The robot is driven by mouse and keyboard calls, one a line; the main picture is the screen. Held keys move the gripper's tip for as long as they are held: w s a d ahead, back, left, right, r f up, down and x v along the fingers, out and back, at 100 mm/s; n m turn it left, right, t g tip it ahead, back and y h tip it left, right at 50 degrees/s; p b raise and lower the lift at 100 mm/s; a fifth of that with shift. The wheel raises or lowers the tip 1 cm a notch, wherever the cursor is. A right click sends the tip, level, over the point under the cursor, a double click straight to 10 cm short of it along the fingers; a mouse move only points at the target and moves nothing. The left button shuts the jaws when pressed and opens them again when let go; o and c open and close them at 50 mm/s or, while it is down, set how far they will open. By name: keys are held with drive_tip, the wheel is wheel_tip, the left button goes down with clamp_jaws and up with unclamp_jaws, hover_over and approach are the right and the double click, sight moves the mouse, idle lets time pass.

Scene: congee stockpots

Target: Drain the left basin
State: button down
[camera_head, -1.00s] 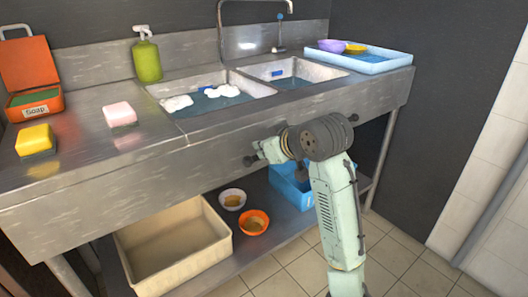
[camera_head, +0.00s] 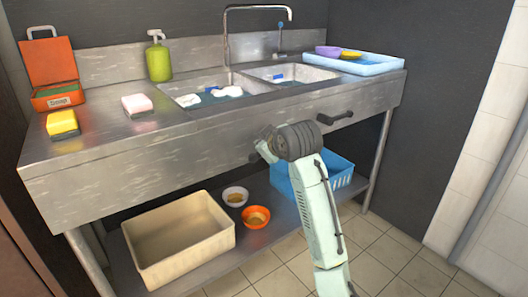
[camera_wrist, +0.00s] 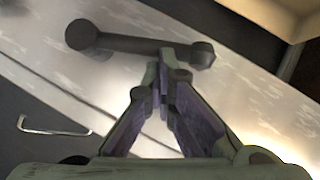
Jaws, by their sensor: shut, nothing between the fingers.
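The left basin (camera_head: 187,95) is set in the steel counter, with white items and dark bluish liquid in it. The right basin (camera_head: 292,78) beside it also holds bluish liquid. A dark bar handle (camera_head: 335,117) is on the counter front at right. My gripper (camera_head: 262,148) is at the counter front below the left basin, mostly hidden by my wrist. In the wrist view, my gripper (camera_wrist: 172,62) is shut and empty, its tips at a dark bar handle (camera_wrist: 135,43) with rounded ends. I cannot tell whether they touch.
A blue tray (camera_head: 372,66) is at right. Below are a beige bin (camera_head: 228,238), two bowls and a blue basket (camera_head: 342,178).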

drive_tip(key=shift+w+d+f+n+t+h+b, duration=0.15)
drive_tip(key=shift+f+n+t+h+b, duration=0.35)
drive_tip(key=shift+f+n+b, duration=0.55)
drive_tip(key=shift+w+d+f+n+t+h+b, duration=0.15)
drive_tip(key=shift+f+n+t+h+b, duration=0.35)
drive_tip(key=shift+b, duration=0.9)
drive_tip(key=shift+w+d+f+n+t+h+b, duration=0.15)
drive_tip(key=shift+f+n+t+h+b, duration=0.15)
drive_tip(key=shift+f+n+t+b, duration=0.6)
drive_tip(key=shift+f+m+b, duration=0.1)
drive_tip(key=shift+m+b, duration=0.25)
drive_tip(key=shift+b, duration=0.05)
